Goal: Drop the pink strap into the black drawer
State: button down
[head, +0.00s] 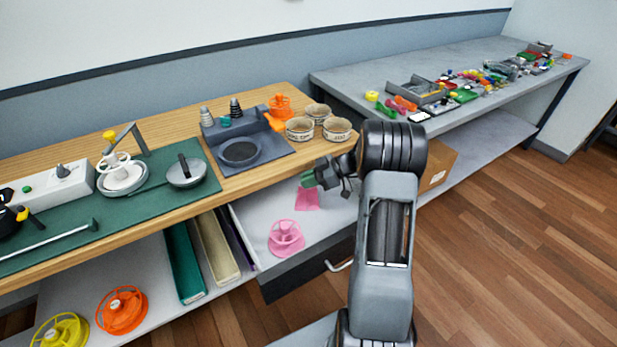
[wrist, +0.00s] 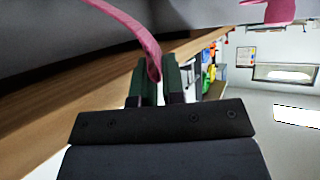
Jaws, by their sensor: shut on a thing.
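My gripper (head: 308,180) is over the open black drawer (head: 310,268), which has a dark front and a pale inside. Its green fingertips (wrist: 162,80) are shut on the pink strap (wrist: 128,22), which curves away from the tips in the wrist view. In the head view the pink strap (head: 307,200) shows just below the fingertips, against the drawer's inside. I cannot tell whether its lower part touches the drawer floor. A pink spoked reel (head: 286,238) sits in the drawer, nearer its front.
The wooden counter (head: 180,222) edge runs just behind the drawer. Round tins (head: 337,129) and a grey stand (head: 240,152) are on it. Orange (head: 122,310) and yellow (head: 60,332) reels lie on the lower shelf at left. A cardboard box (head: 440,165) stands right, beyond my arm.

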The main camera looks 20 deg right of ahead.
jog(key=c, duration=0.7)
grip_release()
jog(key=shift+o, duration=0.9)
jog(key=shift+r, duration=0.1)
jog(key=shift+o, duration=0.3)
jog(key=shift+d+r, duration=0.1)
jog(key=shift+r, duration=0.05)
